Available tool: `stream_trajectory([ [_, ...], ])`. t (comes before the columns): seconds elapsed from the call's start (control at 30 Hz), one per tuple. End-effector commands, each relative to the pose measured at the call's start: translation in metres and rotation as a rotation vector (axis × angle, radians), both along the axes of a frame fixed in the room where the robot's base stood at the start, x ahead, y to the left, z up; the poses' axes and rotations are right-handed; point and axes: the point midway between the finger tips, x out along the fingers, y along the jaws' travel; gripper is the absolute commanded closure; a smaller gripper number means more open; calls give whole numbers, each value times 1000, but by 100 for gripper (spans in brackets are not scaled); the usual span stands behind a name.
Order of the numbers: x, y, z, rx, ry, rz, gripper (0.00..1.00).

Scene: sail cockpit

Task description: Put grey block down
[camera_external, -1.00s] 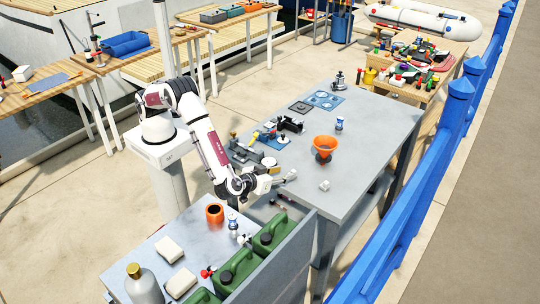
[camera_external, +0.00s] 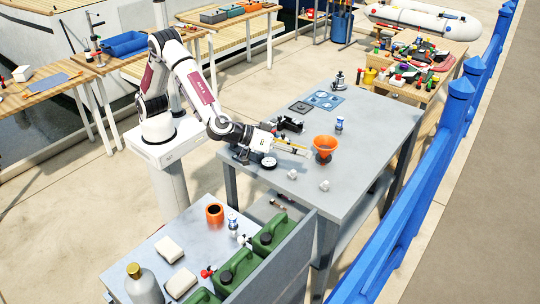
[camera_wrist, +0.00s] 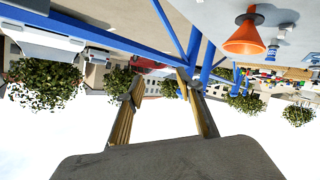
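Two small pale grey blocks lie on the grey table: one near its front edge (camera_external: 292,174), the other to the right of it (camera_external: 324,185). They look alike in the external view, and I cannot tell which the task names. My gripper (camera_external: 309,152) is above the table, up and behind the nearer block, pointing right toward the orange funnel. In the wrist view my gripper (camera_wrist: 160,76) has its two fingers apart with nothing between them. Neither block shows in the wrist view.
The orange funnel (camera_external: 325,144) stands just beyond my fingertips, with a blue-and-white bottle (camera_external: 339,124) behind it. Black parts (camera_external: 289,124) and a dark round piece (camera_external: 268,163) are near my wrist. The table's right front is clear. Green canisters (camera_external: 270,235) stand on the lower bench.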

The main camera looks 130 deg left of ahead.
Motion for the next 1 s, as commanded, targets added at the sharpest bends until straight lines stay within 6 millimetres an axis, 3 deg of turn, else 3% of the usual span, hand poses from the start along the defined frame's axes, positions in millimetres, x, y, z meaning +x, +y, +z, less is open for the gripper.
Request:
stream_trajectory([
  [0.2, -3, -26, 53, -33, -55, -188, 63],
  [0.47, -26, -61, 101, -57, -74, -406, 63],
  [0.7, -66, -92, 131, -66, -47, -592, 63],
  [1.0, -137, -123, 143, -60, 44, -791, 63],
])
